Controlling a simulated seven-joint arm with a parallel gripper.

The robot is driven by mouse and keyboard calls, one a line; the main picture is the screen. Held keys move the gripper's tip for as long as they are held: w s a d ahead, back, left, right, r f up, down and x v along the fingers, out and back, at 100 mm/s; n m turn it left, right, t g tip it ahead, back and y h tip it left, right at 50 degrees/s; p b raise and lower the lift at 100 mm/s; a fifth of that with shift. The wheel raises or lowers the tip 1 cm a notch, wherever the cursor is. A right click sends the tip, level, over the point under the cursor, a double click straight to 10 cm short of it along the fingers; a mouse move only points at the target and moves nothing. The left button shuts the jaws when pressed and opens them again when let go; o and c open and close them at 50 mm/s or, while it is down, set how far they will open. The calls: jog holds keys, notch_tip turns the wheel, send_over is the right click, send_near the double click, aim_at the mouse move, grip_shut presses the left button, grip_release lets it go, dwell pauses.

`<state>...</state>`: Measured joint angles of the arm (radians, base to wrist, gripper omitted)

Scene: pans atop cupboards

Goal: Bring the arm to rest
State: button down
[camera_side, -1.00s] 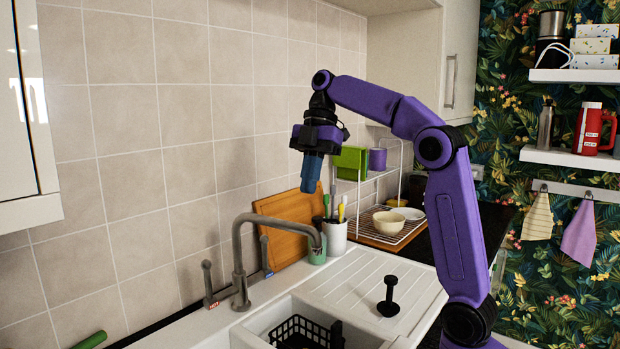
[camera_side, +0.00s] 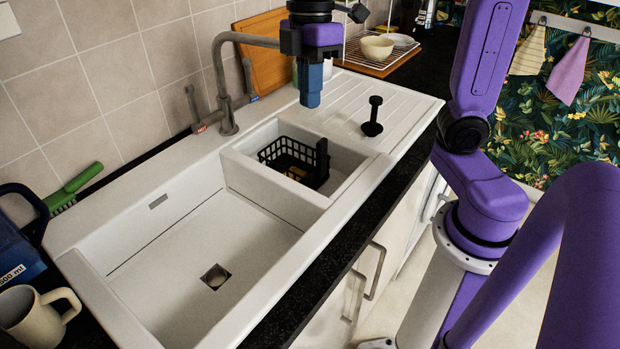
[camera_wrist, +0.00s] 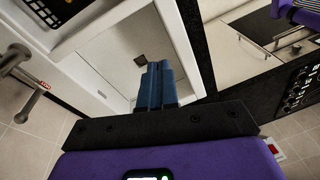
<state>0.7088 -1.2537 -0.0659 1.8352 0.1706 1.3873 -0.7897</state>
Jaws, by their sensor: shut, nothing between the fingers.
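My gripper (camera_side: 310,104) points down above the white sink unit (camera_side: 111,312), near the small basin and the draining board in the side view. Its blue fingers are shut together with nothing between them. In the wrist view the fingers (camera_wrist: 157,66) are also together, with the sink behind them. My purple arm rises at the right of the side view.
A black basket (camera_side: 268,153) sits in the small basin. A black plunger-shaped thing (camera_side: 373,116) stands on the draining board. The tap (camera_side: 222,85) rises left of my gripper. A mug (camera_side: 32,322) and a green brush (camera_side: 75,185) lie at the left. The large basin is empty.

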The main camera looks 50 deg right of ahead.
jog(key=s+d+f+m+t+h, duration=0.1)
jog(key=s+d+f+m, duration=0.1)
jog(key=s+f, duration=1)
jog(key=s+d, duration=0.1)
jog(key=s, duration=0.2)
jog(key=shift+s, duration=0.25)
